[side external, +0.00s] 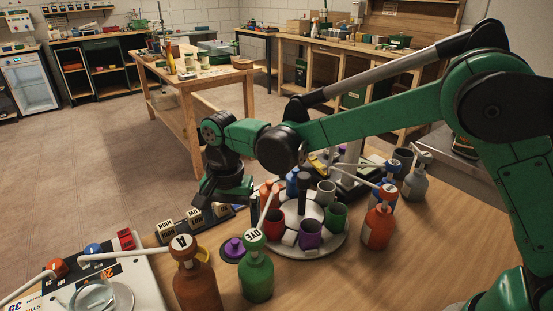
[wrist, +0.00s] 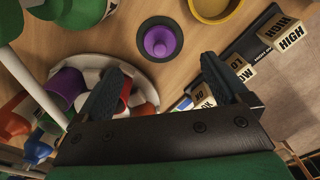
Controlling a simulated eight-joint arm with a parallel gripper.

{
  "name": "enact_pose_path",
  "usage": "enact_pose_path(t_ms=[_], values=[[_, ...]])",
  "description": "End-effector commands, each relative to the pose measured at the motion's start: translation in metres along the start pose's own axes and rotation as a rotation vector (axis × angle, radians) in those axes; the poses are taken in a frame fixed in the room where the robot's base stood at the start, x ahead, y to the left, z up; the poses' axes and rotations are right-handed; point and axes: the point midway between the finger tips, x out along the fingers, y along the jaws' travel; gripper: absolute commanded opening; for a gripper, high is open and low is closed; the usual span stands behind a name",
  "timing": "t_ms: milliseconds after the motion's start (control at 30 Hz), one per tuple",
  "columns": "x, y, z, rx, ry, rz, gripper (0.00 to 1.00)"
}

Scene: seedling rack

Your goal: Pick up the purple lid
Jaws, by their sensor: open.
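The purple lid (side external: 234,248) lies on the wooden table, left of the round white carousel (side external: 330,240) and behind the green bottle (side external: 256,275). It has a purple knob in the middle and a dark rim. In the wrist view the lid (wrist: 160,41) lies beyond my fingertips, near the top centre. My gripper (side external: 225,200) is above the table, apart from the lid and behind it in the side view. In the wrist view my gripper (wrist: 168,82) is open, its two fingers wide apart with nothing held between them.
The carousel carries several coloured cups close to the lid. A yellow round piece (wrist: 212,8) is beside the lid. Lettered blocks (side external: 196,217) sit on a dark strip near my gripper.

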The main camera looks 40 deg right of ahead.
Motion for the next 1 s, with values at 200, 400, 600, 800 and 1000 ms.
enact_pose_path(t_ms=[200, 400, 600, 800, 1000], values=[[0.025, 0.0, 0.0, 0.0, 0.001, 0.0, 0.94], [0.051, 0.0, 0.0, 0.0, 0.001, -0.001, 0.94], [0.06, 0.0, 0.0, 0.0, 0.001, -0.001, 0.94], [0.059, 0.0, 0.0, 0.0, 0.001, -0.001, 0.83], [0.059, 0.0, 0.0, 0.0, 0.001, -0.001, 0.26]])
